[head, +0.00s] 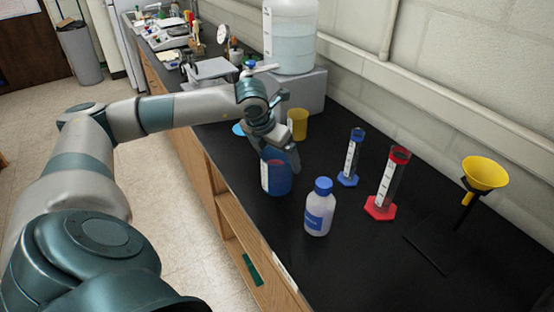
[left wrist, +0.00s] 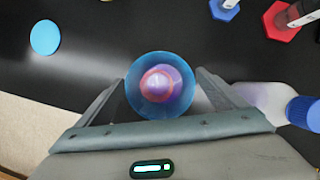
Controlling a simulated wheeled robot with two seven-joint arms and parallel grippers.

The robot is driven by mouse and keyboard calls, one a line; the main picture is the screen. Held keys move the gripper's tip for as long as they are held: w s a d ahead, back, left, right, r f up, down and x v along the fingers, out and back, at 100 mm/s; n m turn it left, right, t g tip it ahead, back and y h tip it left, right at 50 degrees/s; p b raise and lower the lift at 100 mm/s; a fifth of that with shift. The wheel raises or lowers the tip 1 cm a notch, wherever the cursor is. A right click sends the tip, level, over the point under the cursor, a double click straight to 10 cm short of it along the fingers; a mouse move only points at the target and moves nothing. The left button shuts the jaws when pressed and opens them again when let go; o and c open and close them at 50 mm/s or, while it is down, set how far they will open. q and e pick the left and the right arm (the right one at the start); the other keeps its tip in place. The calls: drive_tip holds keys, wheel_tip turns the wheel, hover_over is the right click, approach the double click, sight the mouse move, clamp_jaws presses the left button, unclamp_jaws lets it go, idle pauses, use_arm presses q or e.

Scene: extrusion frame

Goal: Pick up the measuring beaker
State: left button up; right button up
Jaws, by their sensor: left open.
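The measuring beaker (head: 276,180) is a blue translucent cup with a white marking on its side. It stands upright near the front edge of the black bench. My left gripper (head: 278,154) is over it from above, with its fingers reaching down around the rim. In the left wrist view, the beaker (left wrist: 160,108) is seen from above, its round opening between the two spread fingers of the gripper (left wrist: 161,80). The gripper is open, and whether a finger touches the wall cannot be told. My right gripper is not in view.
A blue-capped bottle (head: 319,210) stands close to the beaker's right. Two cylinders, blue-based (head: 350,160) and red-based (head: 385,185), stand behind. A yellow cup (head: 297,124) and a blue disc (head: 239,129) are farther back. A yellow funnel (head: 484,173) stands at right.

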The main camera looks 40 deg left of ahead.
use_arm(q)
drive_tip(key=c, duration=1.7)
drive_tip(key=shift+o, duration=0.2)
drive_tip(key=shift+r, duration=0.35)
wheel_tip(320, 180, up, 9)
drive_tip(key=b, duration=0.3)
drive_tip(key=shift+r+b, duration=0.15)
drive_tip(key=shift+b, duration=0.15)
